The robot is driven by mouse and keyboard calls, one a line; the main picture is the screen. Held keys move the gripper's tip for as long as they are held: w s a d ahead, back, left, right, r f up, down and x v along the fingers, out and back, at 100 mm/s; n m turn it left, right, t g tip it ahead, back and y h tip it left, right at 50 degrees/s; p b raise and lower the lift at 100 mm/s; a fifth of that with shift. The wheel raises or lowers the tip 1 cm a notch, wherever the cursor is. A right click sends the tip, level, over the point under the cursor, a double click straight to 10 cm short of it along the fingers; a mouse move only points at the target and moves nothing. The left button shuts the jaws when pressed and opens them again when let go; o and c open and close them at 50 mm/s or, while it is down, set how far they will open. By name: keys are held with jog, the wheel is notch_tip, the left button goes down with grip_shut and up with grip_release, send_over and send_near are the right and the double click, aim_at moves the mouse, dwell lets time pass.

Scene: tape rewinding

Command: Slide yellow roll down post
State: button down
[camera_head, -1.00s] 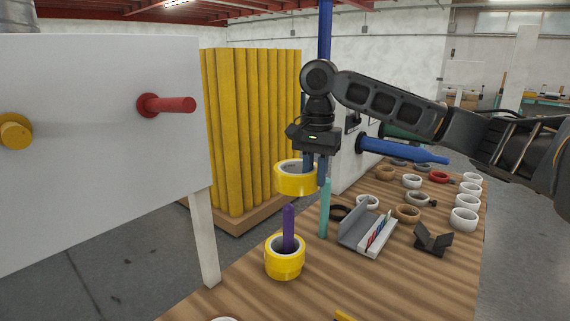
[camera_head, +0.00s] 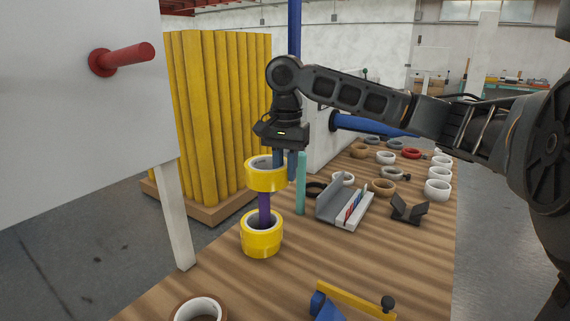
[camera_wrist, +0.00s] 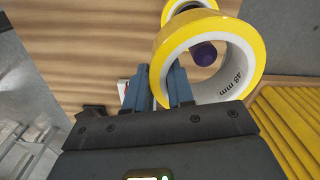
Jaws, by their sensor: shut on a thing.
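My gripper (camera_head: 283,165) is shut on the right wall of a yellow tape roll (camera_head: 265,175) with a white core. The held roll is level, at the top of the purple post (camera_head: 264,208). In the wrist view the purple post's tip (camera_wrist: 204,54) shows inside the opening of the held roll (camera_wrist: 243,60), near its far wall. Another yellow roll (camera_head: 261,240) sits around the foot of the post on the table. A gap with bare post separates the two rolls. The gripper fingers (camera_wrist: 172,88) pinch the roll's wall in the wrist view.
A teal post (camera_head: 301,185) stands close right of my gripper. A grey holder (camera_head: 335,205), a black stand (camera_head: 408,208) and several rings are on the wooden table (camera_head: 240,290). A yellow and blue tool (camera_head: 345,300) and a brown roll (camera_head: 200,308) are at the front.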

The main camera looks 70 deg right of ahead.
notch_tip(320, 180, down, 8)
jog(key=b, duration=0.2)
dwell(0.5)
jog(key=c, duration=0.9)
grip_release()
jog(key=shift+r, duration=3.9)
